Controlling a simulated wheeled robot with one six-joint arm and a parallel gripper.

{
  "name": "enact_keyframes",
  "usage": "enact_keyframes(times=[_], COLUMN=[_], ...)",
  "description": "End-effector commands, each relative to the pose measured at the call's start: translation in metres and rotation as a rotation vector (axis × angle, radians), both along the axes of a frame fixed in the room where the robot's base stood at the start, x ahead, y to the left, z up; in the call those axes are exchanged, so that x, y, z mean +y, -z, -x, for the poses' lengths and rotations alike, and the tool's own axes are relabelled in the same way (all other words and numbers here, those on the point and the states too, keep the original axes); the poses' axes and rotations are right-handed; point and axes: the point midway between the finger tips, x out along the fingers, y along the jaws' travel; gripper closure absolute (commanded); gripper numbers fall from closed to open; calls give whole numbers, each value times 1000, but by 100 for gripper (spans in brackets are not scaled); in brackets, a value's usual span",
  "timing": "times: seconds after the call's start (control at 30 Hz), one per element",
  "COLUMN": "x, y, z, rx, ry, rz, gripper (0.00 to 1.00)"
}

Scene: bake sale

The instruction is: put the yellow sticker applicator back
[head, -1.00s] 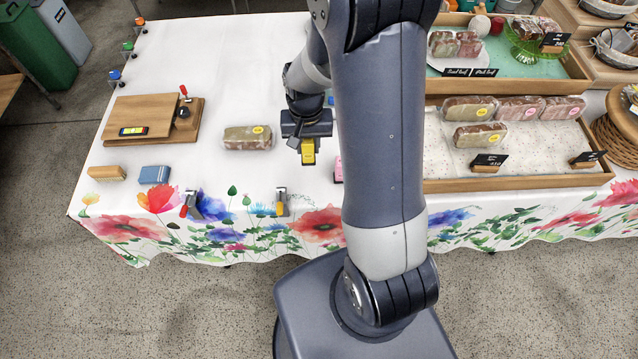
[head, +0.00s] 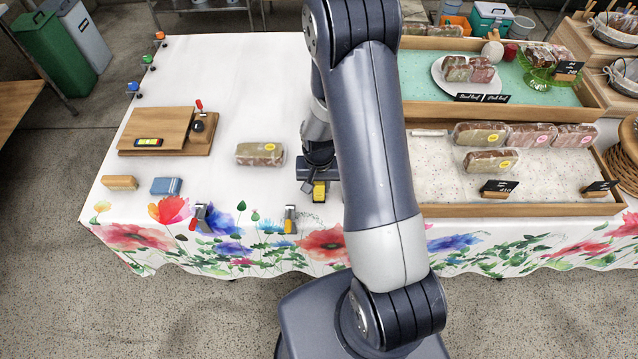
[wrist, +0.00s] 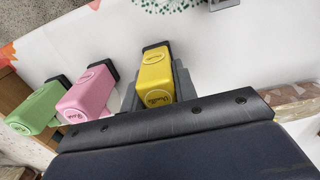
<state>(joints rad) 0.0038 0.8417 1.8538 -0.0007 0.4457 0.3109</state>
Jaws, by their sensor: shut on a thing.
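The yellow sticker applicator (wrist: 154,78) is a small yellow block with a round label and a dark end. My gripper (head: 319,192) is shut on it, and the yellow applicator also shows in the head view (head: 319,192) at the gripper's tip. In the wrist view it stands in a row beside a pink applicator (wrist: 88,92) and a green applicator (wrist: 35,108), a little apart from the pink one. I cannot tell whether its base touches the table. In the head view my arm hides the pink and green ones.
A wooden board (head: 155,131), two small blocks and two clamps are further left and in front. A wooden tray (head: 520,210) of loaves stands to the right.

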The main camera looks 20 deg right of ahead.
Motion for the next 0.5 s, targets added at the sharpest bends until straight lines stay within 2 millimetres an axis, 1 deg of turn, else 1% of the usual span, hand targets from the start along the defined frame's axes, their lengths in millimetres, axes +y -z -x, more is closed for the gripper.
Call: enact_keyframes(times=[0.2,0.23,0.5], x=[0,0,0], y=[4,4,2], z=[0,0,0], rx=[0,0,0], ry=[0,0,0], rz=[0,0,0], gripper=[93,72,51])
